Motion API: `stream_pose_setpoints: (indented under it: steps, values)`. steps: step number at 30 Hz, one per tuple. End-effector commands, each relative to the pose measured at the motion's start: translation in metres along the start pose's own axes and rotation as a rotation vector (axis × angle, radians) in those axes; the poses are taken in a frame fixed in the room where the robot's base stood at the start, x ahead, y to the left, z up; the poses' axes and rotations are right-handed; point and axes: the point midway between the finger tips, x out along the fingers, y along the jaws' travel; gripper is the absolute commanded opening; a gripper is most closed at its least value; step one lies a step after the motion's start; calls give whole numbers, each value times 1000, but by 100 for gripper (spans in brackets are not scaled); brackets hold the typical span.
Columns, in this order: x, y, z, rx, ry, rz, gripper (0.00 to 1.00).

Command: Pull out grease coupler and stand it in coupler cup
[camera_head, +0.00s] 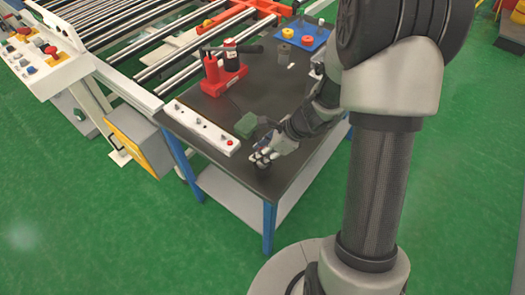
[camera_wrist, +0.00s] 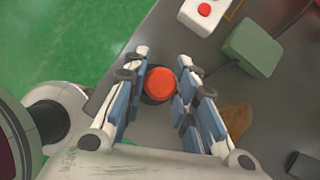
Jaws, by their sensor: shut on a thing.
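My gripper (camera_head: 263,157) is low over the near end of the dark tabletop. In the wrist view my gripper (camera_wrist: 160,80) has its fingers on both sides of a small round piece with a red top (camera_wrist: 161,82) and a dark rim. It is shut on this piece, seen from above. I cannot tell for sure whether this is the grease coupler. In the head view only a dark part shows under the fingertips. I cannot pick out the coupler cup with certainty; a dark grey cylinder (camera_head: 287,33) stands near the far end of the table.
A green block (camera_head: 245,124) lies close to my gripper. A white strip with buttons (camera_head: 203,127) runs along the table's left edge. The middle of the tabletop (camera_head: 265,90) is mostly clear.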

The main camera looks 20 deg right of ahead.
Motion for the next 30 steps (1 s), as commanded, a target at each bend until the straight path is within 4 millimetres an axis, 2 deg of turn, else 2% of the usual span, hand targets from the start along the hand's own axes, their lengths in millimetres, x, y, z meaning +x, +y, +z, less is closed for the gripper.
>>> stream_pose_setpoints:
  steps: [27, 28, 30]
  values:
    - [20, 0, -13, 0, 0, 0, 0]
    - [20, 0, -13, 0, 0, 0, 27]
    - [19, 0, -12, 0, 0, 0, 32]
